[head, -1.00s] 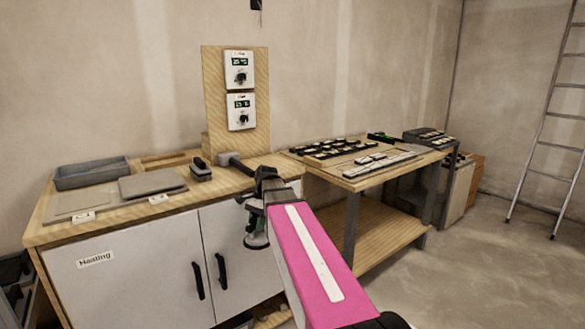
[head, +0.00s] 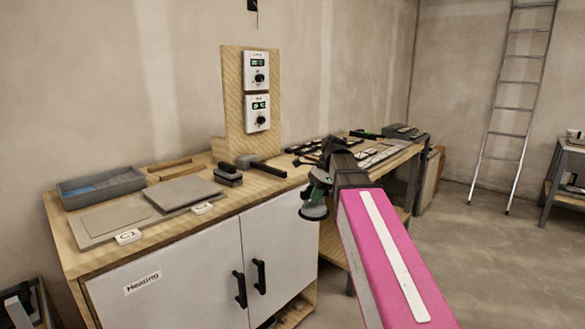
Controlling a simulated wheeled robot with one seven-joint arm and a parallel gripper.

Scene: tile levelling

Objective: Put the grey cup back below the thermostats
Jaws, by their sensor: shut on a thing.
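The grey cup (head: 313,212) looks like a suction cup with a green upper part and a pale grey round base. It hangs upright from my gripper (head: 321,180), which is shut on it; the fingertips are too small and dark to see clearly. They are in front of the cabinet's right end, with the cup's base below the worktop's level in the picture. Two white thermostats (head: 257,70) and (head: 257,113) are mounted one above the other on an upright wooden board (head: 233,95) at the back of the worktop, left of my gripper.
Below the thermostats, a dark-headed mallet (head: 262,167) and a dark block-like tool (head: 228,176) lie on the worktop (head: 175,223). A grey tray (head: 100,187) and flat tiles (head: 183,193) lie further left. A second table (head: 385,160) stands right.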

